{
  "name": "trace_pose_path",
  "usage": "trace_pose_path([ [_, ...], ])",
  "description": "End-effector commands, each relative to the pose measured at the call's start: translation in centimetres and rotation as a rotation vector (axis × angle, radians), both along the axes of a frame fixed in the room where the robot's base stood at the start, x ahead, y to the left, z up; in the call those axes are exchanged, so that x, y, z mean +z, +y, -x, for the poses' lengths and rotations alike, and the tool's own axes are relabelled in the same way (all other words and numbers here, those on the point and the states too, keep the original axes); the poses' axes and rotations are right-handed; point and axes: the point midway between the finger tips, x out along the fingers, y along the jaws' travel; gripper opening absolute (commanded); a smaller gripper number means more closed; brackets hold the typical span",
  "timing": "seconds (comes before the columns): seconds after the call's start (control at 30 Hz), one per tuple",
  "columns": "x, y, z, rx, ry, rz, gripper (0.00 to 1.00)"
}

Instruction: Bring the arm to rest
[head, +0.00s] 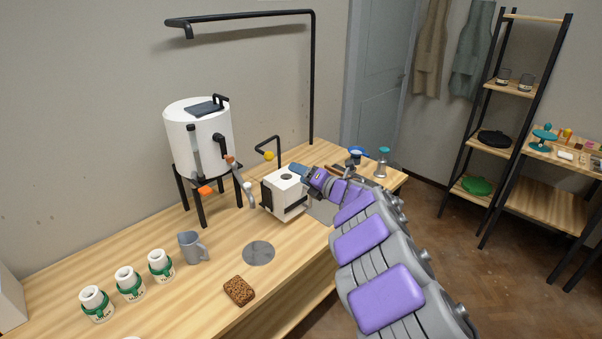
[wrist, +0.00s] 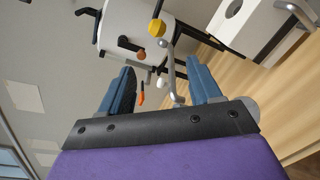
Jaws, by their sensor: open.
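My arm, grey with purple pads, reaches from the lower right of the head view over the wooden table (head: 215,283). My gripper (head: 298,170) is at its far end, just above and beside the white box (head: 283,196) with a round dark hole on top. In the wrist view my gripper (wrist: 163,88) has its two blue fingers apart with nothing between them. Beyond the fingers that view shows the white tank (wrist: 140,25) and part of the white box (wrist: 245,25). In the head view I cannot tell whether my gripper touches the white box.
The white tank (head: 198,140) stands on black legs at the back. A grey mug (head: 192,248), several white jars with green bands (head: 129,284), a grey disc (head: 258,253) and a brown sponge-like block (head: 239,291) occupy the front. A black pipe (head: 312,80) rises behind. Shelves (head: 495,130) stand right.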

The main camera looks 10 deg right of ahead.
Motion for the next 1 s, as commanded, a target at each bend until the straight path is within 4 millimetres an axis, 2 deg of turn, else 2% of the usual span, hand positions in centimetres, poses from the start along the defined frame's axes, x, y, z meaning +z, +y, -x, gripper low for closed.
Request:
trace_pose_path([
  [0.07, 0.4, -0.4, -0.1, -0.022, 0.005, -0.002, 0.63],
  [0.17, 1.8, -2.4, -0.5, -0.121, 0.026, -0.017, 0.63],
  [0.27, 4.6, -6.0, -0.4, -0.305, 0.060, -0.062, 0.63],
  [0.33, 6.8, -9.0, 0.4, -0.464, 0.089, -0.123, 0.63],
  [0.4, 8.5, -12.2, 2.0, -0.627, 0.123, -0.207, 0.63],
  [0.47, 10.0, -14.4, 3.9, -0.758, 0.147, -0.290, 0.63],
  [0.6, 11.1, -18.5, 9.7, -1.042, 0.229, -0.517, 0.63],
  [0.67, 11.0, -19.4, 12.7, -1.151, 0.270, -0.623, 0.63],
  [0.73, 10.0, -20.1, 16.5, -1.278, 0.334, -0.750, 0.63],
  [0.87, 7.4, -19.3, 23.8, -1.487, 0.477, -0.981, 0.63],
  [1.0, 3.6, -16.0, 32.0, -1.691, 0.677, -1.186, 0.63],
])
